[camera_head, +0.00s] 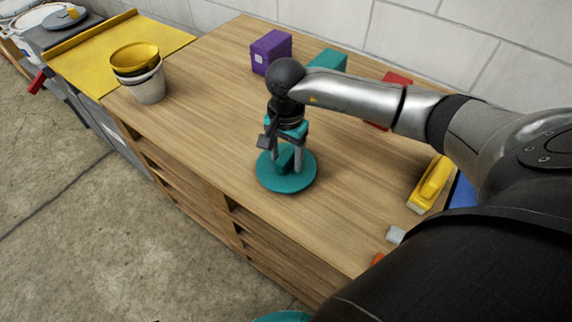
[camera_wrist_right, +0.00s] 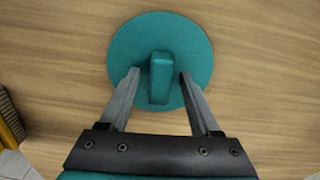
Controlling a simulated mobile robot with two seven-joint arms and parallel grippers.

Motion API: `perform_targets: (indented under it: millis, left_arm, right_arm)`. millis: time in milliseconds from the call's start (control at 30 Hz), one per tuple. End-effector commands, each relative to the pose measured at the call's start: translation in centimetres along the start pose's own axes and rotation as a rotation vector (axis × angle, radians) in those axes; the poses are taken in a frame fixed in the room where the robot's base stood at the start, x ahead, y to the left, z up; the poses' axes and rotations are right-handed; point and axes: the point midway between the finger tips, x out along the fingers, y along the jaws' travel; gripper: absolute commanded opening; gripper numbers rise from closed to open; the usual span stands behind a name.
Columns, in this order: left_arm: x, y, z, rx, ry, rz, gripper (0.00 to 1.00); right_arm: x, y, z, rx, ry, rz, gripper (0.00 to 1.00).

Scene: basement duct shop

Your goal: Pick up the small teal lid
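The small teal lid (camera_head: 290,182) is a flat round disc with a raised block handle, lying on the wooden workbench in the head view. It also shows in the right wrist view (camera_wrist_right: 190,40), with its handle (camera_wrist_right: 160,78) upright in the middle. My right gripper (camera_head: 286,166) is over the lid, pointing down. In the right wrist view its two fingers (camera_wrist_right: 160,78) stand apart on either side of the handle, with a gap visible at each side. The gripper is open and holds nothing. My left gripper is not in view.
The wooden workbench (camera_head: 205,85) has a purple box (camera_head: 271,52), a teal box (camera_head: 328,61) and a red object (camera_head: 397,78) at the back. Stacked buckets (camera_head: 148,84) stand at left. A yellow tool (camera_head: 430,184) lies at right. The bench left of the lid is clear.

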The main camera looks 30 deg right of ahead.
Motion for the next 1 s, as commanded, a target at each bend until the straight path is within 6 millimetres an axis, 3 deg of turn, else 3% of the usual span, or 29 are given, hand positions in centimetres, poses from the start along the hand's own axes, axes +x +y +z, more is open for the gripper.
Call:
perform_targets:
  millis: [67, 533, 1000]
  left_arm:
    - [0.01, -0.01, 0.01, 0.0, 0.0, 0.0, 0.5]
    - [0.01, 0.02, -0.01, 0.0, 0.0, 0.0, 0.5]
    - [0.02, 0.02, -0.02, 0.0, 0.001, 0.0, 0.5]
  right_arm:
    - [-0.02, 0.0, 0.01, 0.0, 0.0, 0.0, 0.54]
    - [-0.04, 0.0, -0.01, 0.0, 0.0, 0.0, 0.01]
    - [-0.08, -0.01, -0.02, 0.0, 0.0, 0.0, 0.0]
